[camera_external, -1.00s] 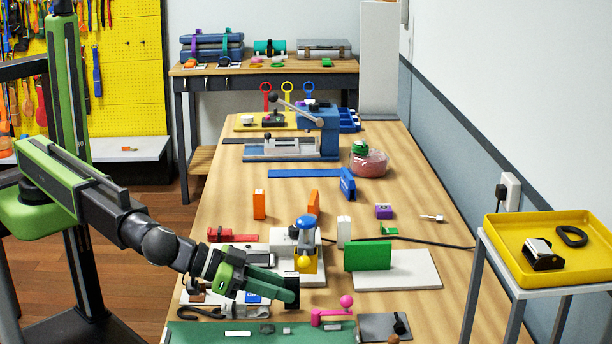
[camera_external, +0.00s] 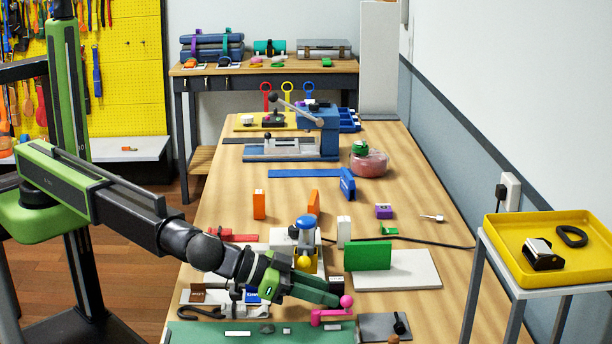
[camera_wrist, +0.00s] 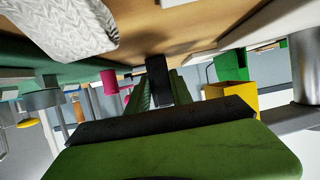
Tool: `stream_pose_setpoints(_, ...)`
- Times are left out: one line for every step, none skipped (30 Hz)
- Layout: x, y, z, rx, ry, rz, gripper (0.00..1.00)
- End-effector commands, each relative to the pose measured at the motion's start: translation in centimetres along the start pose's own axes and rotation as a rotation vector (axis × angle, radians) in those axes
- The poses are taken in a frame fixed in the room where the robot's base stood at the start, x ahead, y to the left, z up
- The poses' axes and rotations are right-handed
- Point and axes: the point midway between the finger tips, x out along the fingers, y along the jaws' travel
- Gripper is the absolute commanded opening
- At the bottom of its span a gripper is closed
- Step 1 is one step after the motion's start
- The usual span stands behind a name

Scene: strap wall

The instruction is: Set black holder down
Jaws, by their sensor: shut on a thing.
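My gripper (camera_external: 328,292) has green fingers and is low over the front part of the wooden bench, close to the pink piece (camera_external: 338,308). It is shut on the black holder (camera_external: 336,284), a small dark block at the fingertips. In the wrist view the black holder (camera_wrist: 157,80) shows between the green fingers. I cannot tell whether it touches the bench.
A green upright block (camera_external: 368,256) on a white plate (camera_external: 420,268) stands right of my gripper. The blue and yellow device (camera_external: 306,240) is just behind. A green mat (camera_external: 210,334) and a grey plate (camera_external: 375,327) lie in front. The bench's right side is mostly clear.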

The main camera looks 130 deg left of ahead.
Motion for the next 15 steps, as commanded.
stream_pose_setpoints(0.08,0.00,0.20,0.000,0.000,0.000,0.00)
stream_pose_setpoints(0.13,-0.01,0.33,0.000,0.000,0.000,0.00)
stream_pose_setpoints(0.08,-0.01,0.21,0.000,0.000,0.000,0.31)
stream_pose_setpoints(0.07,-0.01,0.18,0.000,0.000,0.000,0.34)
stream_pose_setpoints(0.07,-0.01,0.18,0.000,0.000,0.000,0.38)
stream_pose_setpoints(0.06,-0.01,0.18,0.000,0.000,0.000,0.44)
stream_pose_setpoints(0.06,-0.01,0.18,0.000,0.000,0.000,0.48)
stream_pose_setpoints(0.06,-0.01,0.17,0.000,0.000,0.000,0.48)
stream_pose_setpoints(0.06,-0.01,0.17,0.000,0.000,0.000,0.48)
stream_pose_setpoints(0.06,-0.01,0.17,0.000,0.000,0.000,0.48)
stream_pose_setpoints(0.06,-0.01,0.17,0.000,0.000,0.000,0.48)
stream_pose_setpoints(0.06,0.00,0.17,0.000,0.000,0.000,0.48)
stream_pose_setpoints(0.06,-0.01,0.17,0.000,0.000,0.000,0.48)
stream_pose_setpoints(0.06,-0.01,0.17,0.000,0.000,0.000,0.48)
stream_pose_setpoints(0.05,-0.01,0.15,0.000,0.000,0.000,0.48)
